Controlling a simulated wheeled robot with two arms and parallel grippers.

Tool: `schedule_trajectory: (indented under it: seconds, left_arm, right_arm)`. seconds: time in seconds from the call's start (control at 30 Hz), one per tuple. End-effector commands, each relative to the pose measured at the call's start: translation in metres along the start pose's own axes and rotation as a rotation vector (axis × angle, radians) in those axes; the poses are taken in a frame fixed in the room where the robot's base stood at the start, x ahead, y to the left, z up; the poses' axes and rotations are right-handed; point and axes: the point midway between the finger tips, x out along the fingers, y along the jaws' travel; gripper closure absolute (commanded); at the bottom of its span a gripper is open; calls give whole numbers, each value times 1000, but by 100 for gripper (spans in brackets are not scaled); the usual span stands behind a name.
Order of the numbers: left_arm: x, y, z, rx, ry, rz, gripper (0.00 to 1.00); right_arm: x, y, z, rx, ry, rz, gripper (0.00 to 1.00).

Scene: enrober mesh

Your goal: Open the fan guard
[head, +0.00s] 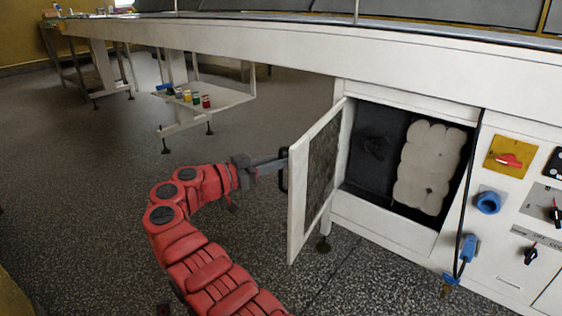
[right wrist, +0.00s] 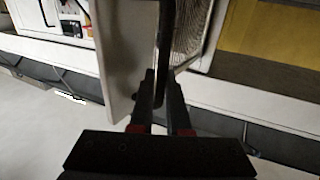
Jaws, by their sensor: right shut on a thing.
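The fan guard (head: 297,215) is a white-framed door with a dark mesh panel (head: 322,165). It stands swung out from the left side of the cabinet opening, well open. My right gripper (head: 278,164) is at the dark bar handle (head: 284,171) on the guard's outer face. In the right wrist view, the fingers (right wrist: 160,95) are shut on the dark handle (right wrist: 164,45), with the guard (right wrist: 120,65) close beside them. Inside the opening are a dark panel (head: 375,150) and a pale quilted pad (head: 428,165). My left gripper is not in view.
Right of the opening are a red switch (head: 508,160), a blue socket (head: 488,202) and a blue plug (head: 468,248) with a hanging black cable. A low shelf (head: 225,98) with small coloured containers stands behind.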

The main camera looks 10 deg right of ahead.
Motion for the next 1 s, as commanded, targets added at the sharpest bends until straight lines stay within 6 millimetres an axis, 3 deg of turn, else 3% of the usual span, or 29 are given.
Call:
schedule_trajectory:
  seconds: [0.27,0.3,0.43,1.0]
  left_arm:
    - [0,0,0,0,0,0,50]
    - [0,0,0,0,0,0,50]
    - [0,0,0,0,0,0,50]
    - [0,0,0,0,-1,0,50]
  right_arm:
    - [3,1,0,1,-1,4,100]
    - [4,1,0,1,-1,5,80]
    - [3,1,0,1,-1,4,56]
    - [1,1,0,2,-2,2,55]
